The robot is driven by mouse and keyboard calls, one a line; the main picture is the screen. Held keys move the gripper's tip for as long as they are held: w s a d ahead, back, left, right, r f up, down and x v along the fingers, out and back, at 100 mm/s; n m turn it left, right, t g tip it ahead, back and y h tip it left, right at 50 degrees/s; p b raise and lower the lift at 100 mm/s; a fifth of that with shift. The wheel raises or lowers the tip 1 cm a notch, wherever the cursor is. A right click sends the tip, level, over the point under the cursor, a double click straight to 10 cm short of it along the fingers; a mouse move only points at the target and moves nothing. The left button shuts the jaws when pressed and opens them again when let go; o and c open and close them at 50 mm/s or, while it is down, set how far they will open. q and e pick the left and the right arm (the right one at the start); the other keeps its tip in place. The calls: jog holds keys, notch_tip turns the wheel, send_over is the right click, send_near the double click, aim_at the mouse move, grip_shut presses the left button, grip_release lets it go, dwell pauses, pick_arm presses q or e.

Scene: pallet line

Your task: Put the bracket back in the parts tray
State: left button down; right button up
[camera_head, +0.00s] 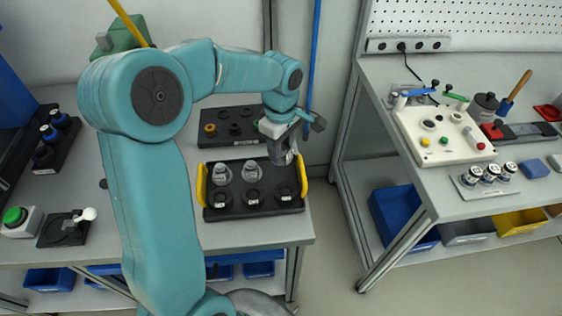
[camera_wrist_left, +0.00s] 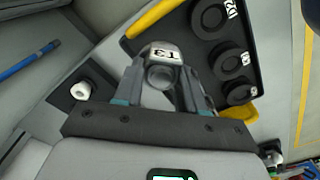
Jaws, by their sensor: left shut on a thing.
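My left gripper (camera_head: 281,152) is shut on a grey, rounded metal part (camera_wrist_left: 163,68) with a white label reading T3, held between the fingertips. It hangs over the back right of a black tray (camera_head: 255,212) with yellow handles. The tray holds two pale grey parts (camera_head: 221,174) in its back row at the left and middle, and black round seats in front. The wrist view shows the tray (camera_wrist_left: 258,62) to the right of the held part. I cannot tell for certain which thing is the bracket. My right gripper is not in view.
A second black tray (camera_head: 228,140) with round seats lies behind. A green button box (camera_head: 20,221) and a black fixture with a white knob (camera_head: 62,230) stand at the left. A floor gap separates this table from the right bench (camera_head: 450,180), which carries a white panel.

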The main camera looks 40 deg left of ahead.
aim_at(281, 171)
pick_arm(q)
notch_tip(281, 171, down, 6)
jog(key=shift+w+r, duration=0.1)
jog(key=shift+r, duration=0.05)
dwell(0.3)
jog(key=shift+f+b, duration=0.2)
jog(key=shift+b, duration=0.1)
jog(key=c, duration=0.7)
grip_release()
jog(key=shift+o, duration=0.2)
jog(key=shift+r, duration=0.1)
